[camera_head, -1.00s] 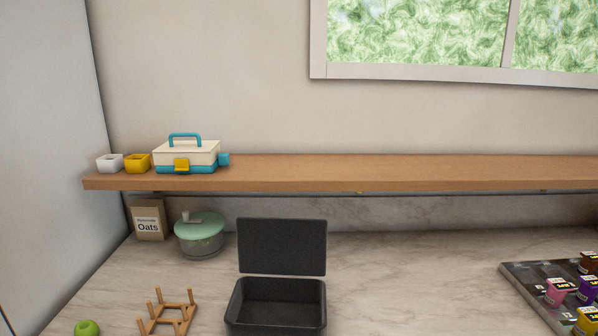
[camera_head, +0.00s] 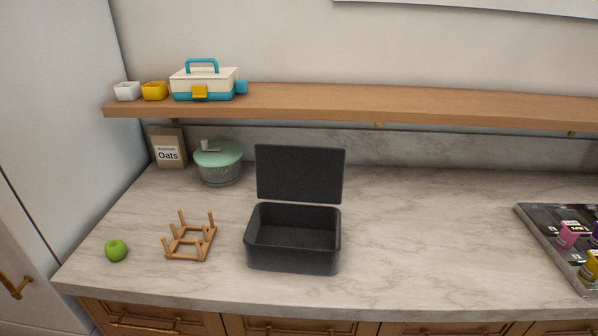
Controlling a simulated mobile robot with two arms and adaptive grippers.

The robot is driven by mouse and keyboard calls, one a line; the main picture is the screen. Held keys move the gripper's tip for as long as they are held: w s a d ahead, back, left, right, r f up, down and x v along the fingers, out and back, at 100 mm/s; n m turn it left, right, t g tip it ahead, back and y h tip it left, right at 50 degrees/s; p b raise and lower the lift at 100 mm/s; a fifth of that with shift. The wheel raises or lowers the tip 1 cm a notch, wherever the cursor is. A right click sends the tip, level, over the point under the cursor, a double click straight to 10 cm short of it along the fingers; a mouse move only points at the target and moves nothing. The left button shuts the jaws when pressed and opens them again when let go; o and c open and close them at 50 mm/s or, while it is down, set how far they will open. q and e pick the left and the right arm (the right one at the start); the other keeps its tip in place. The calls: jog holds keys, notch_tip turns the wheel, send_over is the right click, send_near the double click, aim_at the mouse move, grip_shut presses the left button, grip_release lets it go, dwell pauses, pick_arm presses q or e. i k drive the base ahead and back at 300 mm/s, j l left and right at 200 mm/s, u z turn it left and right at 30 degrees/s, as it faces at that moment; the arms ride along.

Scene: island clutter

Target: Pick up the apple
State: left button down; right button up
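A green apple (camera_head: 116,250) sits on the marble counter (camera_head: 400,240) near its front left corner. It stands alone, to the left of a small wooden rack. Neither of my grippers shows in the head view.
A wooden rack (camera_head: 190,240) with upright pegs and an open black box (camera_head: 292,262) stand right of the apple. An oats package (camera_head: 168,150) and a green-lidded pot (camera_head: 219,166) are at the back. A tray (camera_head: 540,230) is far right. A shelf (camera_head: 350,106) hangs above.

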aim_at(115, 249)
jog(key=u, duration=1.35)
